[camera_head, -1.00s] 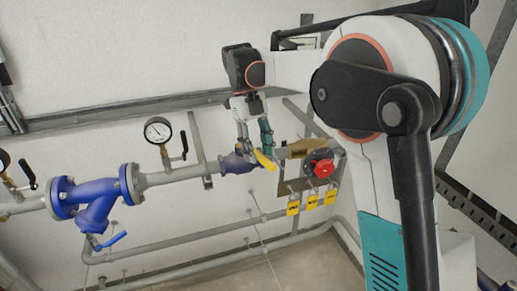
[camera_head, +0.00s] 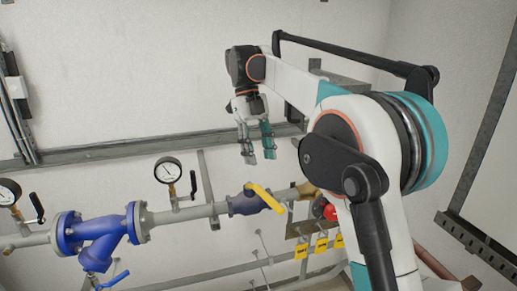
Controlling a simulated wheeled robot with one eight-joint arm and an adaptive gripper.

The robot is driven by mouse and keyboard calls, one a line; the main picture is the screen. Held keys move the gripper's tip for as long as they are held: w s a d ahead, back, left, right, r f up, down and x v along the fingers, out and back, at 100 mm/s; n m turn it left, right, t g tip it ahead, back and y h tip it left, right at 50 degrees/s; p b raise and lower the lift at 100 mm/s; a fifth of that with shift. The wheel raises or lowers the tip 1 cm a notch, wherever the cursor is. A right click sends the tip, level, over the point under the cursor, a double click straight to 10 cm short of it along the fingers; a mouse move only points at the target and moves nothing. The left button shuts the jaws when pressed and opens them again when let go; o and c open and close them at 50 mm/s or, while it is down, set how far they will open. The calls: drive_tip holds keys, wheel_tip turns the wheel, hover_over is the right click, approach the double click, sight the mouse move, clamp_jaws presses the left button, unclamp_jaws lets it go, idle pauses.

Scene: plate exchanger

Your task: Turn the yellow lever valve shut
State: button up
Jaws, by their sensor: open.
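The yellow lever (camera_head: 265,197) sits on a dark blue valve body (camera_head: 243,205) in the grey horizontal pipe. It slants down to the right, at an angle to the pipe. My gripper (camera_head: 257,158) points down above the lever, apart from it, with open space showing between. Its fingers are apart and hold nothing. The lever is in full view; the pipe right of it is partly hidden by my arm.
A pressure gauge (camera_head: 168,170) with a black-handled cock stands left of the valve. A blue strainer (camera_head: 100,235) is further left. A red knob (camera_head: 329,212) and yellow tags (camera_head: 321,245) are to the right, close to my arm. A grey rail (camera_head: 110,150) runs along the wall behind.

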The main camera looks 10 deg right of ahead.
sight(263, 196)
drive_tip(key=shift+w+r, duration=0.15)
drive_tip(key=shift+r, duration=0.3)
drive_tip(key=c, duration=0.8)
drive_tip(key=shift+d+n+t, duration=0.1)
drive_tip(key=shift+n+t, duration=0.2)
drive_tip(key=shift+n, duration=0.2)
clamp_jaws()
drive_tip(key=s+d+f+n+t+h+p, duration=0.1)
drive_tip(key=s+d+n+t, duration=0.15)
drive_tip(key=n, duration=0.55)
drive_tip(key=s+d+n+t+p, duration=0.1)
drive_tip(key=d+n+t, duration=0.2)
drive_tip(key=n, duration=0.6)
drive_tip(key=d+p+x, duration=0.1)
drive_tip(key=x, duration=1)
drive_tip(key=shift+s+a+r+p, duration=0.2)
drive_tip(key=shift+s+a, duration=0.15)
drive_tip(key=shift+a, duration=0.35)
drive_tip(key=shift+s+a+r+p, duration=0.1)
drive_tip(key=shift+s+a+p, duration=0.2)
drive_tip(key=shift+a, duration=0.4)
drive_tip(key=shift+s+a+r+p, duration=0.15)
drive_tip(key=shift+s+a, duration=0.2)
drive_tip(key=shift+a, duration=0.3)
